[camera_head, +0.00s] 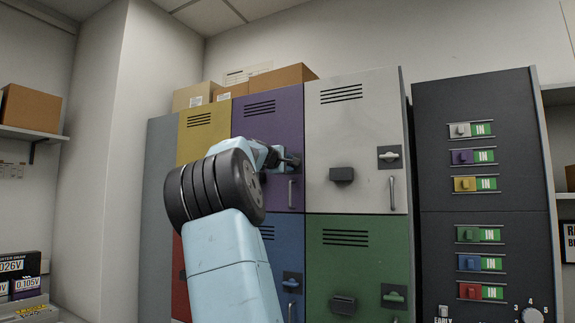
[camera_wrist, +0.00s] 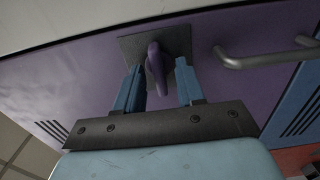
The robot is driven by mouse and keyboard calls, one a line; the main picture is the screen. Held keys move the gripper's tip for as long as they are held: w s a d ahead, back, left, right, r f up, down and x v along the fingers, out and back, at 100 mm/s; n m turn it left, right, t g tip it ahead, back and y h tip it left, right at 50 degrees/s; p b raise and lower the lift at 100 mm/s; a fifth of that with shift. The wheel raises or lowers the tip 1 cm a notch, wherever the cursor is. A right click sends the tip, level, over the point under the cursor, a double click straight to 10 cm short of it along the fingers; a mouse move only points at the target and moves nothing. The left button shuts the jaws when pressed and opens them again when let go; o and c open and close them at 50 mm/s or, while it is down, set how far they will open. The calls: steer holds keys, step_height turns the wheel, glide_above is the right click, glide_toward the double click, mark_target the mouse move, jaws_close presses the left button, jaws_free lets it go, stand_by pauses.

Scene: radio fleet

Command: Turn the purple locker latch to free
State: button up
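The purple locker (camera_head: 268,115) is in the upper row between the yellow and white lockers. Its purple latch (camera_wrist: 154,62) sits on a dark square plate (camera_wrist: 178,38) in the wrist view. The latch lies roughly crosswise to the door's bar handle (camera_wrist: 265,56). My gripper (camera_wrist: 158,66) is open, with one blue finger on each side of the latch. A gap shows on both sides, wider on the right. In the head view my gripper (camera_head: 290,161) is at the purple door and hides most of the latch.
A white locker (camera_head: 350,120) stands to the right, with blue (camera_head: 268,245) and green (camera_head: 340,260) lockers below. A yellow locker (camera_head: 196,140) is on the left. A dark panel (camera_head: 440,150) with several sliders marked IN stands further right. Cardboard boxes (camera_head: 283,77) lie on top.

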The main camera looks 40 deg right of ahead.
steer(key=shift+d, duration=0.2)
jaws_close()
stand_by(0.3)
